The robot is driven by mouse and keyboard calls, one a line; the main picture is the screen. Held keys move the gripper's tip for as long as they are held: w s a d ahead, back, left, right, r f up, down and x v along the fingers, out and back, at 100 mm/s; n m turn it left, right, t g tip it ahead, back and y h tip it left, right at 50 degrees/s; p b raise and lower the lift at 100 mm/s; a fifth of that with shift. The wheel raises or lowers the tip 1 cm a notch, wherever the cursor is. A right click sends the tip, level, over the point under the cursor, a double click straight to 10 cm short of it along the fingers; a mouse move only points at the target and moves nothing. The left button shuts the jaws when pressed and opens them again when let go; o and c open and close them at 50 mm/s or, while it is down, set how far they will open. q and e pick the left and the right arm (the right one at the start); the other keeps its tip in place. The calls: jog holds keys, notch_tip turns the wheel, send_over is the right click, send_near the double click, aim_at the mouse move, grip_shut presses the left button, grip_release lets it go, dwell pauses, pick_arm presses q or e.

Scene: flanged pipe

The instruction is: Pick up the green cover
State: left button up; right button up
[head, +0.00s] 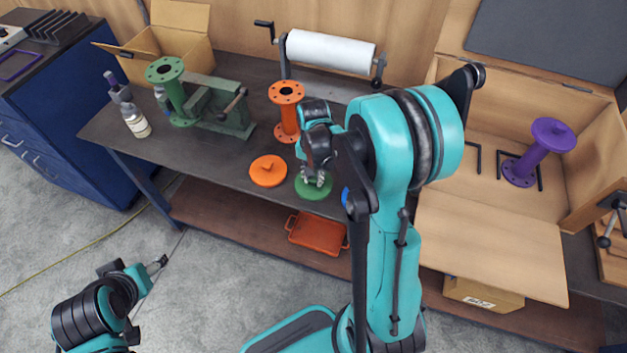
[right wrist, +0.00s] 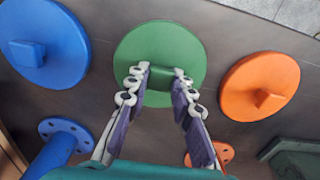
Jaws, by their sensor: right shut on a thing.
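The green cover (head: 316,191) is a round disc with a raised bar handle, near the front edge of the dark table. It also shows in the right wrist view (right wrist: 150,38), top middle. My right gripper (head: 314,176) points down at it. In the right wrist view the fingers (right wrist: 162,76) are closed on the two ends of the handle. I cannot tell any gap between cover and table. My left gripper (head: 158,262) is low at the left, over the floor, away from the table; its fingers are too small to read.
An orange cover (head: 268,171) lies left of the green one; a blue cover (right wrist: 45,45) lies on the other side. An orange flanged pipe (head: 287,110) stands behind. A green pipe (head: 173,92) is by a vise (head: 225,108). A purple pipe (head: 538,152) stands in the open box (head: 490,240).

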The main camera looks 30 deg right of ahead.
aim_at(313, 178)
jog(key=shift+r, duration=0.1)
notch_tip(313, 178, up, 4)
jog(key=shift+r+p, duration=0.15)
jog(key=shift+p, duration=0.8)
jog(key=s+d+r+p, duration=0.2)
jog(key=s+d+r, duration=0.3)
jog(key=d, duration=0.5)
jog(key=shift+s+d+r+p, duration=0.15)
jog(key=shift+d+r+p, duration=0.15)
jog(key=shift+r, duration=0.45)
